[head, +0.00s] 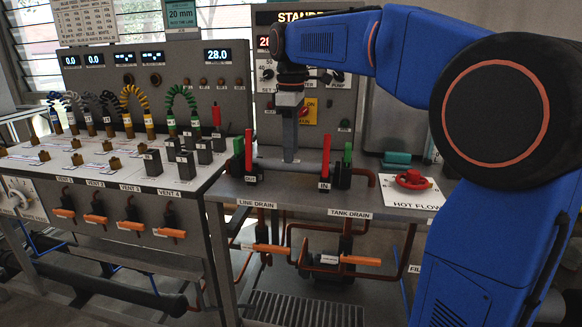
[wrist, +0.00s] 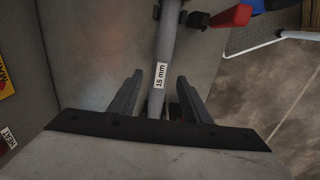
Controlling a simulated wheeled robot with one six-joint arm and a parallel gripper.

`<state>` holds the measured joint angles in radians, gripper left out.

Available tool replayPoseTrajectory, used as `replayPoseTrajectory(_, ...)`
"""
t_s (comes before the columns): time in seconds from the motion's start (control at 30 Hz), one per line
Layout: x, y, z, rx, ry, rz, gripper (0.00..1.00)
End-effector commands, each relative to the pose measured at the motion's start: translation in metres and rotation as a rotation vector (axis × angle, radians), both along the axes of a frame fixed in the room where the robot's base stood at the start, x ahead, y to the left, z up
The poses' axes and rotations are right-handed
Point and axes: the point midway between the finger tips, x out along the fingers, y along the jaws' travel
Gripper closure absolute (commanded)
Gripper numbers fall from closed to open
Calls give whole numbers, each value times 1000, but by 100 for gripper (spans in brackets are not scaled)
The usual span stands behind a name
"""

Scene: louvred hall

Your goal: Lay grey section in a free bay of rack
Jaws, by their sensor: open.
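The grey section (head: 268,164) is a straight pipe lying level on the right bench, between the OUT valve (head: 250,170) and the IN valve (head: 326,178). In the wrist view it (wrist: 168,40) carries a "15 mm" label and runs between my fingers. My gripper (head: 290,156) points down over it in the head view. In the wrist view my gripper (wrist: 160,76) is open, one finger on each side of the pipe; contact is not clear. I cannot make out a rack with bays in either view.
Red and green levers (head: 348,155) stand up beside the pipe. A red handwheel (head: 411,179) sits on the right end of the bench. The left bench (head: 70,160) carries several hoses and black blocks. A dark pipe (head: 110,278) lies low beneath it.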

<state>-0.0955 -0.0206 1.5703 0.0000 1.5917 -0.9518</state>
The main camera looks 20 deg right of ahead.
Motion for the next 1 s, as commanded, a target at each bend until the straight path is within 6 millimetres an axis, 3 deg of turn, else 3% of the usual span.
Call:
replayPoseTrajectory(0.5, 0, 0, -49, 0, 1, 0, 56)
replayPoseTrajectory(1.0, 0, 0, -55, 0, 0, 0, 56)
